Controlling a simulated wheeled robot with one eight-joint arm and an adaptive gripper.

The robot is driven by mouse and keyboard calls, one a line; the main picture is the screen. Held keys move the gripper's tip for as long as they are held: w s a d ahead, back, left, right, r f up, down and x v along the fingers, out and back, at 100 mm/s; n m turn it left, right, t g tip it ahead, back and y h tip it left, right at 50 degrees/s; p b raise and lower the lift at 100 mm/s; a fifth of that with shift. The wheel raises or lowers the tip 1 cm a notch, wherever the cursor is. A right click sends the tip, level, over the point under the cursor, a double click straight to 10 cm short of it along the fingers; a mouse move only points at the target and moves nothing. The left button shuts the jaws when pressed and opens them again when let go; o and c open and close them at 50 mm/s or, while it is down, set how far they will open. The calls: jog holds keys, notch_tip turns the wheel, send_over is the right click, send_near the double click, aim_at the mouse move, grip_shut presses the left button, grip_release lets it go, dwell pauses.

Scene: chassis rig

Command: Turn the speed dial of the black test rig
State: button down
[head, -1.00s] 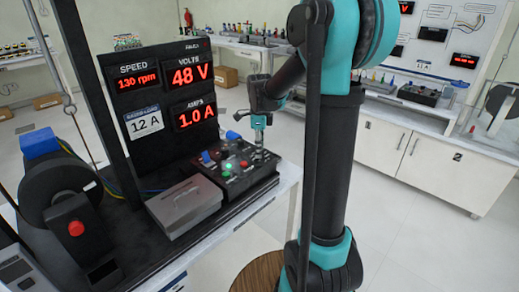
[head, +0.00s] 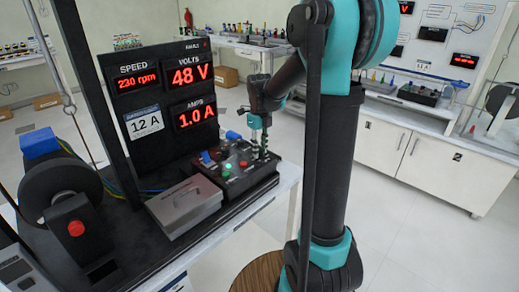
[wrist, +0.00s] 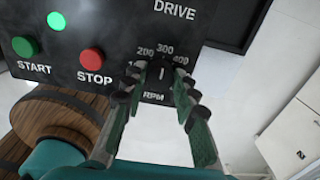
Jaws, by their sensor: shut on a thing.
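The black control box (head: 252,181) of the test rig sits at the right edge of the rig's bench. In the wrist view its speed dial (wrist: 161,75) has a white pointer line and marks 200, 300 and 400 above it, with RPM below. My gripper (wrist: 160,76) is shut on the dial, one finger on each side. In the head view my gripper (head: 261,148) reaches down onto the box, and the dial cannot be made out there. The speed display (head: 138,82) reads 230 rpm.
Volts show 48 V and amps 1.0 A. A grey metal box (head: 184,203) lies beside the control box. A flywheel (head: 60,190) stands at left.

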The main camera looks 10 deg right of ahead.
aim_at(260, 150)
dwell(0.4)
jog(key=c, duration=1.2)
grip_release()
notch_tip(260, 150, up, 12)
jog(key=shift+f, duration=0.1)
jog(key=s+d+f+n+t, duration=0.1)
jog(key=s+f+n, duration=0.5)
jog(key=n, duration=0.3)
jog(key=s+d+f+n+t, duration=0.1)
jog(key=s+f+n, duration=0.6)
jog(key=n, duration=0.3)
jog(key=s+d+f+n+t, duration=0.2)
jog(key=s+f+n, duration=0.5)
jog(key=s+n, duration=0.2)
jog(key=shift+d+f+n, duration=0.1)
jog(key=shift+f+n, duration=0.15)
jog(key=shift+n, duration=0.15)
